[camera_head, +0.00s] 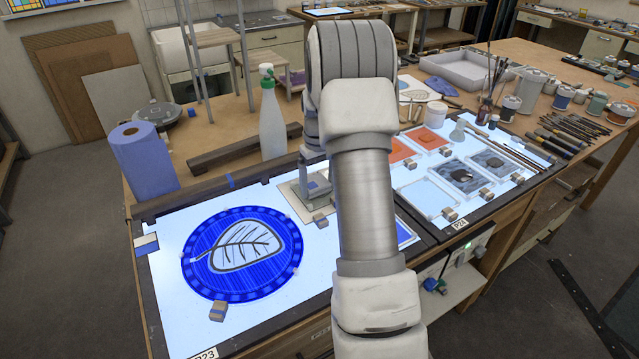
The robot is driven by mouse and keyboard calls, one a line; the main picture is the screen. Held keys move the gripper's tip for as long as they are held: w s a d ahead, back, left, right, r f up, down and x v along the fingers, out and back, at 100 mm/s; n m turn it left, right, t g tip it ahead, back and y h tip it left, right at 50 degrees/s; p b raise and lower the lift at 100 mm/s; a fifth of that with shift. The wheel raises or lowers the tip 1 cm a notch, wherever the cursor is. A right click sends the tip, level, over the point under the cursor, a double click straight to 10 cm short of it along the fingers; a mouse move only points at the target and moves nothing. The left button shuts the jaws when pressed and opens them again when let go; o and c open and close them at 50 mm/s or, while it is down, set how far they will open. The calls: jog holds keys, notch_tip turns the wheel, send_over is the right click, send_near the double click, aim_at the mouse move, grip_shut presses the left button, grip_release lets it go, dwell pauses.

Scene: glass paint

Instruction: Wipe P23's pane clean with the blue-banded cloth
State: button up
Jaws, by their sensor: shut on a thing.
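The light table labelled P23 (205,353) fills the left front and glows white. A round blue pane (243,251) with a pale leaf shape and dark veins lies on it. My gripper (314,184) points down over the right back of this table, to the right of the round pane. It is shut on a small pale thing with a blue patch, probably the blue-banded cloth (318,188), at a pale beige square. My arm hides part of this area, and I cannot tell whether the cloth touches the square.
A white and blue piece (146,244) lies at the table's left edge. A blue paper roll (143,160) and a spray bottle (271,117) stand behind. Table P24 (459,224) holds several panes at right. Small blocks (218,311) sit beside the panes.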

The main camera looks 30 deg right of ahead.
jog(key=shift+r+p, duration=1.55)
jog(key=shift+r, duration=1)
